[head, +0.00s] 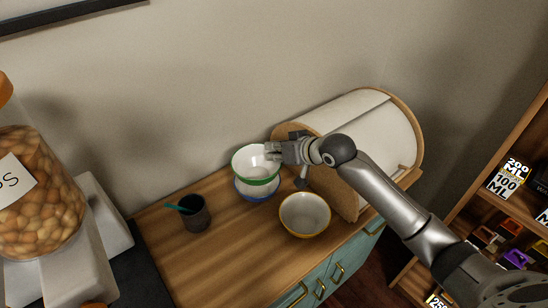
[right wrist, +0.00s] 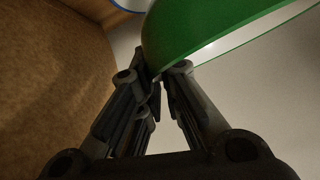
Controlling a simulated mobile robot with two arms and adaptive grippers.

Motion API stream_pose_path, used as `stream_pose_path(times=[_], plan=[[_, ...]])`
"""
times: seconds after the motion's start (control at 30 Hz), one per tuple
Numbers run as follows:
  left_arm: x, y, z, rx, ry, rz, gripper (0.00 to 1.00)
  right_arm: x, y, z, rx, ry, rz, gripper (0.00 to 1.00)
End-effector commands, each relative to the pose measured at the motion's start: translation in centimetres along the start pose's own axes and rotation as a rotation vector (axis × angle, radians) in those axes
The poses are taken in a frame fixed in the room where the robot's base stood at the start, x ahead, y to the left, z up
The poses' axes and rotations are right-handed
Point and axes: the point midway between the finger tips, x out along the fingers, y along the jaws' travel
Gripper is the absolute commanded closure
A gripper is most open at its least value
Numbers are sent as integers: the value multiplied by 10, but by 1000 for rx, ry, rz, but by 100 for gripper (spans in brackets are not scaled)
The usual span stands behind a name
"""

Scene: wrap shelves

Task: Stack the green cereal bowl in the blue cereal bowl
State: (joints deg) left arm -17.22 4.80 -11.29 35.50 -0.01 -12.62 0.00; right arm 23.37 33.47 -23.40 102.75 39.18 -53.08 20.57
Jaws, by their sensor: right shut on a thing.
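The green cereal bowl (head: 256,163), white with a green band, is held over the blue cereal bowl (head: 257,193) on the wooden counter. The blue bowl shows only as a blue and white edge below it; whether the two touch I cannot tell. My right gripper (head: 271,151) is shut on the right rim of the green bowl. In the right wrist view, the fingers (right wrist: 158,80) close at the edge of the green bowl (right wrist: 200,30). A bit of blue rim (right wrist: 128,4) shows at the top. My left gripper is not in view.
A yellow-rimmed bowl (head: 304,214) stands just right of the stack. A white roll-top bread box (head: 365,125) is behind my right arm. A dark cup (head: 195,215) with a teal stick is at left. The counter front (head: 235,255) is clear.

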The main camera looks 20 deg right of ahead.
Motion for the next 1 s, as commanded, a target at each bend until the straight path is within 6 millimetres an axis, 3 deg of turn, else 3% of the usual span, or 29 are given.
stream_pose_path(times=[0.27,0.43,1.0], plan=[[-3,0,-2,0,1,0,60,18,8,4,2,1,0,100],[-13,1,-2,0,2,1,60,29,13,22,2,1,-1,100],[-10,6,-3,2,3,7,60,37,17,33,1,2,-1,100]])
